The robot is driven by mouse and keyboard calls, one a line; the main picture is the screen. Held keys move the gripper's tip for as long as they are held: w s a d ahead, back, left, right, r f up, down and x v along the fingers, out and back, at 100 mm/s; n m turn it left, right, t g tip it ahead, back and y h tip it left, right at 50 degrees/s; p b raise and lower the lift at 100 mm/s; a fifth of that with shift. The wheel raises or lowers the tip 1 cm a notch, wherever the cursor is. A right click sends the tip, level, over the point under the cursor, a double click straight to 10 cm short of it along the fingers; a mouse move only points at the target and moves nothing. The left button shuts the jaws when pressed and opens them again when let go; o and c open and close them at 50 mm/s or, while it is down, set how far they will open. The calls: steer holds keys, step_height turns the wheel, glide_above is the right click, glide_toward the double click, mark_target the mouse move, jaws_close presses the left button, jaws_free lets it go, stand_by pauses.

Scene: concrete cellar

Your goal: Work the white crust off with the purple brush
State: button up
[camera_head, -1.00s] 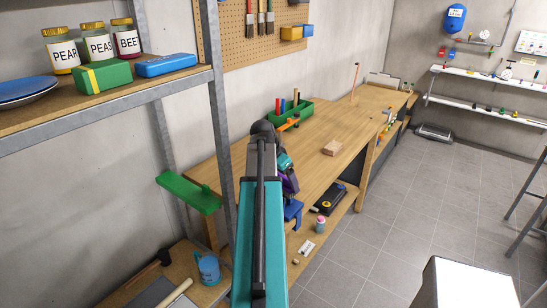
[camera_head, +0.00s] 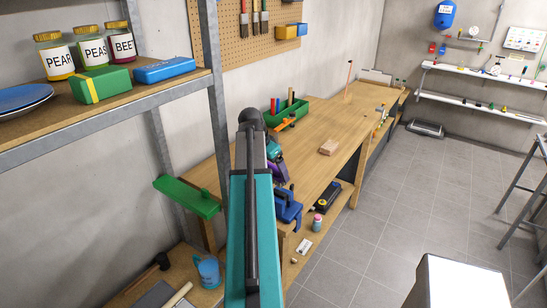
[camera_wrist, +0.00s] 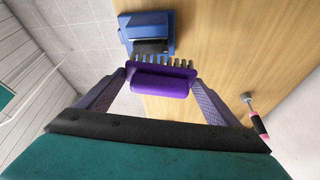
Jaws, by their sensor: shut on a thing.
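The purple brush (camera_wrist: 160,82) is between the two fingers of my gripper (camera_wrist: 163,84), which is shut on it. Its pale bristles (camera_wrist: 165,62) point towards a blue vise (camera_wrist: 126,30) with a dark part facing the brush. I cannot tell whether the bristles touch it. In the head view my gripper (camera_head: 276,168) is partly hidden behind my arm, above the near end of the workbench. The blue vise (camera_head: 288,208) is at the bench's front edge, just below it. I cannot make out any white crust in either view.
The workbench (camera_head: 312,165) bears a wooden block (camera_head: 328,147) and a green tool caddy (camera_head: 292,118). A tool with a pink handle (camera_wrist: 257,124) lies right of the brush in the wrist view. A metal shelf post (camera_head: 222,100) stands left of my arm.

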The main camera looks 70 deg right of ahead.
steer(key=shift+s+r+p, duration=0.15)
steer(key=shift+r+p, duration=0.75)
steer(key=shift+r, duration=1.1)
